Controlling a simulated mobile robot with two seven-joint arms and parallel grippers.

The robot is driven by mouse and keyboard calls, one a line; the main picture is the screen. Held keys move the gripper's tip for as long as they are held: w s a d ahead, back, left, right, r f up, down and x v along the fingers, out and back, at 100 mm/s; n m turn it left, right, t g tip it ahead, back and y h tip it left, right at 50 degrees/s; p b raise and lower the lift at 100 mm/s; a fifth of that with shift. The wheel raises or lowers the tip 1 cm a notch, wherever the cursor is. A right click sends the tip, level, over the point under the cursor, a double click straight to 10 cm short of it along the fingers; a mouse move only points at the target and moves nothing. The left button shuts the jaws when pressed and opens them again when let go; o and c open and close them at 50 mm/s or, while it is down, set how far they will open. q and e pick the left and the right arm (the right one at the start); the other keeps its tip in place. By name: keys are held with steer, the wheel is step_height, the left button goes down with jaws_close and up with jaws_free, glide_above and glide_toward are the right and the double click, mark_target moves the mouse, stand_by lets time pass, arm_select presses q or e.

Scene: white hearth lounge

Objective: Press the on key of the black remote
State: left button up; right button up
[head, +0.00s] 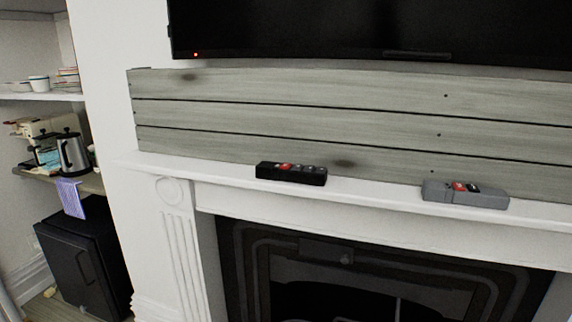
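The black remote (291,174) lies on the white mantel shelf (380,190) above the fireplace, left of the middle of the head view. It has a red key (285,167) near its left end and several grey or dark keys beside it. The markings on the keys are too small to read. A grey remote (465,193) with a red key and a dark key lies further right on the same shelf. Neither of my grippers shows in the head view.
A black television (380,28) with a small red light (195,54) hangs above grey wooden boards (300,105). The dark fireplace (370,275) is below the mantel. At the left are a kettle (73,154), cups on a shelf, and a black fridge (82,258). The shelf between the remotes is clear.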

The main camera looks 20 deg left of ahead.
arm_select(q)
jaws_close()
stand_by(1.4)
